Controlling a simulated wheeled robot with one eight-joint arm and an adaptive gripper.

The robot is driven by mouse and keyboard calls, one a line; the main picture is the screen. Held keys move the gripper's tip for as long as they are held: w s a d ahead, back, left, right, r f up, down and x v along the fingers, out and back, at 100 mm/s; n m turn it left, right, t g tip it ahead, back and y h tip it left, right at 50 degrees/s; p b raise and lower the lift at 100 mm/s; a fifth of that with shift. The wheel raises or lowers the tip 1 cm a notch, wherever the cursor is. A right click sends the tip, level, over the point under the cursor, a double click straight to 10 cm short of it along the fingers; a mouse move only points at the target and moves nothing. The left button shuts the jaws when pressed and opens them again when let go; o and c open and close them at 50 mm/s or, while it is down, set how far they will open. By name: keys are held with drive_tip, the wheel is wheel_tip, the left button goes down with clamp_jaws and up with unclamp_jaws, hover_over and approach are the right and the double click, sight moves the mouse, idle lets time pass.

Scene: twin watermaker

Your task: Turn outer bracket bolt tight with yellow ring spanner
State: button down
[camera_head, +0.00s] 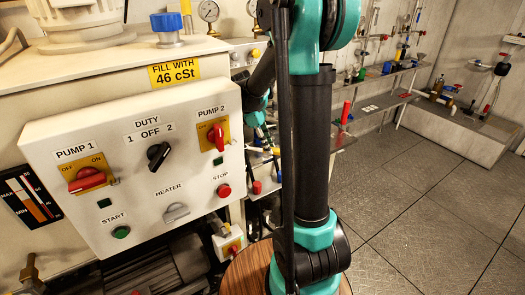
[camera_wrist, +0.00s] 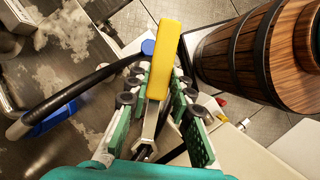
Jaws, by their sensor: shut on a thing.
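In the wrist view, a spanner with a yellow handle (camera_wrist: 163,58) and a bare metal shank (camera_wrist: 153,118) lies lengthwise between the green-padded fingers of my gripper (camera_wrist: 157,92). The fingers are shut on it. The yellow handle reaches out beyond the fingertips, and the metal end points back toward the palm. I cannot make out the ring clearly. I cannot identify the outer bracket bolt in either view. In the head view, my arm stands in front of the middle of the scene, and the gripper and spanner cannot be made out there.
A wooden barrel (camera_wrist: 232,52) stands right of the gripper; a round wooden top (camera_head: 248,268) shows in the head view. A black hose with a blue end (camera_wrist: 48,122) lies left. A control panel (camera_head: 55,150) fills the head view's left. Floor (camera_head: 420,220) at right is clear.

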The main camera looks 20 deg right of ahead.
drive_tip(key=shift+w+d+r+n, duration=0.1)
drive_tip(key=shift+w+d+n, duration=0.3)
drive_tip(key=shift+n, duration=0.3)
drive_tip(key=shift+d+t, duration=0.1)
drive_tip(key=shift+t, duration=0.2)
drive_tip(key=shift+f, duration=1.9)
drive_tip(key=shift+f, duration=1.2)
drive_tip(key=shift+s+a+m+g, duration=0.3)
drive_tip(key=shift+s+a+m, duration=0.1)
drive_tip(key=shift+s+m, duration=0.4)
drive_tip(key=shift+s+a+m+g, duration=0.35)
drive_tip(key=shift+s+m, duration=0.2)
drive_tip(key=shift+m, duration=0.35)
drive_tip(key=shift+r, duration=0.1)
